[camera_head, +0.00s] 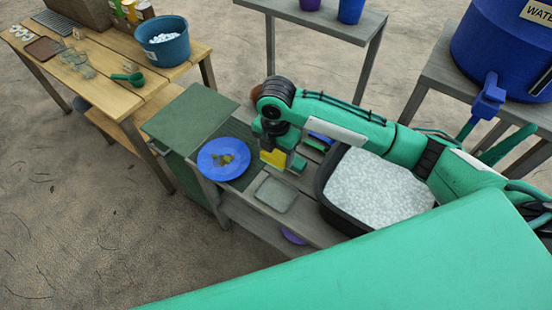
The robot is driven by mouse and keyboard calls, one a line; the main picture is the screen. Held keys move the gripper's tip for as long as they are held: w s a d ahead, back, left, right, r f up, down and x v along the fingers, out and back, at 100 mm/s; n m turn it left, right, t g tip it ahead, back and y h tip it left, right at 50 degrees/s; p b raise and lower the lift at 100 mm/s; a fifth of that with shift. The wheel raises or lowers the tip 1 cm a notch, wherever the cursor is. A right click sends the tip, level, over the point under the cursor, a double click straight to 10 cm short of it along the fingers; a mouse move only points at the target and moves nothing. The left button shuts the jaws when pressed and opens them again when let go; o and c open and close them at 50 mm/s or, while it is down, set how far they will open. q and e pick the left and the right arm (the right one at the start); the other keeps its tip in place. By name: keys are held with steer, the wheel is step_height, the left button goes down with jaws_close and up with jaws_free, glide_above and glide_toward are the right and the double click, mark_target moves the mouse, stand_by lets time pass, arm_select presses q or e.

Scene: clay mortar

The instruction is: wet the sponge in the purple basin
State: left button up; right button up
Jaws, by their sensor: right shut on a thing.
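My right gripper (284,163) hangs over the grey bench, between a blue plate and a black tub. It is shut on a yellow block, which looks like the sponge (272,158). The fingertips are small and partly hidden. A purple object (292,236), perhaps the purple basin, shows only in part on the bench's lower shelf; most of it is hidden by the bench top. My left gripper is not in view.
The blue plate (208,164) bears small brownish lumps. The black tub (332,206) is full of white pebbles. A grey-green slab (276,194) lies on the bench. A large blue water barrel (500,55) with a tap (488,95) stands at the right. A wooden table (190,63) stands at the left.

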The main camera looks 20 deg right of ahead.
steer(key=o, duration=0.4)
steer(key=c, duration=0.3)
